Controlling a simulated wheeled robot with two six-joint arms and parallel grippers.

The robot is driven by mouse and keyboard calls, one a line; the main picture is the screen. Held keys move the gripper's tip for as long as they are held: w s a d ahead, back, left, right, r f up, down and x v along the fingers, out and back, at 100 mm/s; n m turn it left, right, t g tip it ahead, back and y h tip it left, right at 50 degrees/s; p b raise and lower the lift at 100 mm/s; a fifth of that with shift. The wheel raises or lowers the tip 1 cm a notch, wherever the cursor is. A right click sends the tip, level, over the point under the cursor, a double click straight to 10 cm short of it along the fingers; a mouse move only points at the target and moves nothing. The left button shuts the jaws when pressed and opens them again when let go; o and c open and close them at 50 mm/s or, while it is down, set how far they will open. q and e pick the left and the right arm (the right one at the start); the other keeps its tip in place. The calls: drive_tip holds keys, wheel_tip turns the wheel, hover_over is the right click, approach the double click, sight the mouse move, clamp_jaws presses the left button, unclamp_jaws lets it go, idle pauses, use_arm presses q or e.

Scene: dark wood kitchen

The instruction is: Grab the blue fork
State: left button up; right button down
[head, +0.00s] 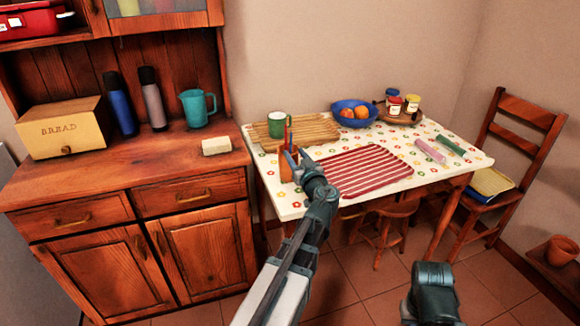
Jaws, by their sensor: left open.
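An orange holder (286,171) stands on the table's left part with thin utensils upright in it. One has a red handle (286,132). A small blue piece (290,158) shows at the holder's rim beside my fingers; it looks like the blue fork, but its shape is too small to make out. My left gripper (297,158) is open, right at the holder's upper right side, and hides part of it. I cannot tell whether the fingers touch the blue piece. Of my right arm only a dark link shows at the bottom; its gripper is out of view.
The table holds a striped red cloth (362,170), a wooden tray (318,129), a green cup (276,124), a blue fruit bowl (341,118) and jars (412,104).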

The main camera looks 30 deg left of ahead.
sight(291, 148)
use_arm(q)
drive_tip(key=x, duration=0.4)
drive_tip(key=shift+w+a+r, duration=0.1)
drive_tip(key=shift+w+a, duration=0.05)
drive_tip(key=shift+w, duration=0.05)
clamp_jaws()
idle(1.2)
